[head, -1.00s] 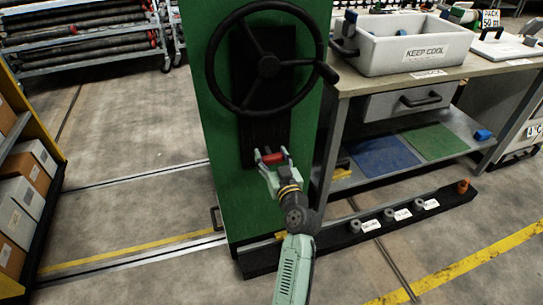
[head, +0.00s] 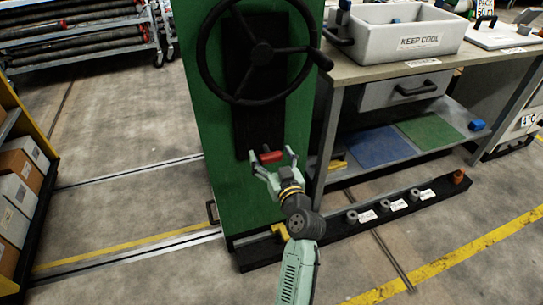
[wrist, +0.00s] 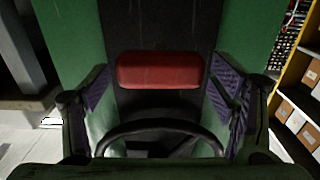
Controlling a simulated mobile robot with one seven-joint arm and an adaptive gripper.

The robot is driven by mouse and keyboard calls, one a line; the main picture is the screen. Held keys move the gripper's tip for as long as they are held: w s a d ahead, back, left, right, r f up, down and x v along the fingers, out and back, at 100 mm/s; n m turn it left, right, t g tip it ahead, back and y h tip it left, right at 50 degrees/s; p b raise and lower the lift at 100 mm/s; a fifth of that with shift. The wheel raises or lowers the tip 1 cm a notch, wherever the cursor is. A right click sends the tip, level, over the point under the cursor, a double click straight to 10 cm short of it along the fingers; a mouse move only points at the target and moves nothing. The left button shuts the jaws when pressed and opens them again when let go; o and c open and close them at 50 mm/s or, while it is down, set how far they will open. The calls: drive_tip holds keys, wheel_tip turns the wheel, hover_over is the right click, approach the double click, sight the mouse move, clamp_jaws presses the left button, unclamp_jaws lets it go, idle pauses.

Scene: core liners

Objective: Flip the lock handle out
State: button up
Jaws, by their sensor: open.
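The red lock handle (head: 268,157) is a short bar at the lower end of the black plate on the green cabinet, below the black handwheel (head: 262,54). My gripper (head: 272,162) is open, with one finger at each side of the handle. In the wrist view the red handle (wrist: 159,70) lies crosswise between the two spread fingers, with visible gaps at both ends. The handwheel rim (wrist: 160,127) curves below it there. How the handle joins the plate is hidden.
The green cabinet (head: 226,170) stands upright behind my gripper. To its right is a workbench (head: 345,72) with a grey bin (head: 400,32). A low black rail (head: 330,232) with several small fittings lies on the floor. Shelved boxes (head: 17,160) stand at the left.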

drive_tip(key=v, duration=0.7)
drive_tip(key=shift+s, duration=0.25)
drive_tip(key=shift+r, duration=0.1)
